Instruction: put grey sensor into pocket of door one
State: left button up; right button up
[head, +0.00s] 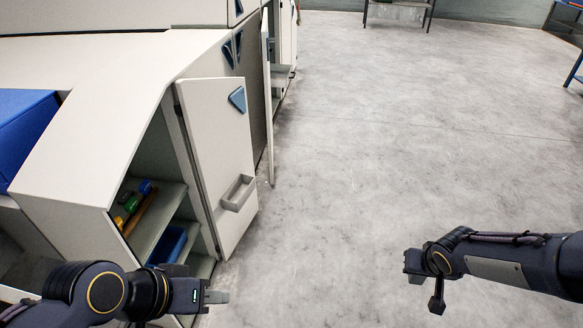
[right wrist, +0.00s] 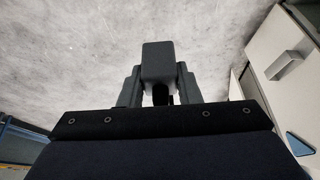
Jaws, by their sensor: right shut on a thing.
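The grey sensor (right wrist: 159,62) is a rounded dark grey block. My right gripper (right wrist: 159,88) is shut on it and holds it over bare floor. In the head view my right gripper (head: 428,278) is at the lower right, well away from the door. A white cabinet door (head: 214,140) stands open at left of centre, with a blue triangle near its top. Its grey pocket (head: 238,193) is a small tray low on the outer face; it also shows in the right wrist view (right wrist: 286,64). My left gripper (head: 215,297) is below the door, seen side-on; its jaw gap is unclear.
The open cabinet has shelves with coloured items (head: 131,200) and a blue bin (head: 168,244). A blue box (head: 22,125) is at far left. Another door (head: 269,110) stands open behind. The concrete floor (head: 390,150) between door and right arm is clear.

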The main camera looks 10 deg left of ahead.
aim_at(239, 197)
jog(key=i+j+u, duration=0.15)
jog(key=i+u, duration=0.2)
jog(key=i, duration=0.2)
jog(key=i+u, duration=0.3)
jog(key=i, duration=0.25)
jog(key=i+l+u, duration=0.15)
jog(key=i+u, duration=0.2)
jog(key=i, duration=0.15)
jog(key=i+l+u, duration=0.3)
jog(key=i, duration=0.25)
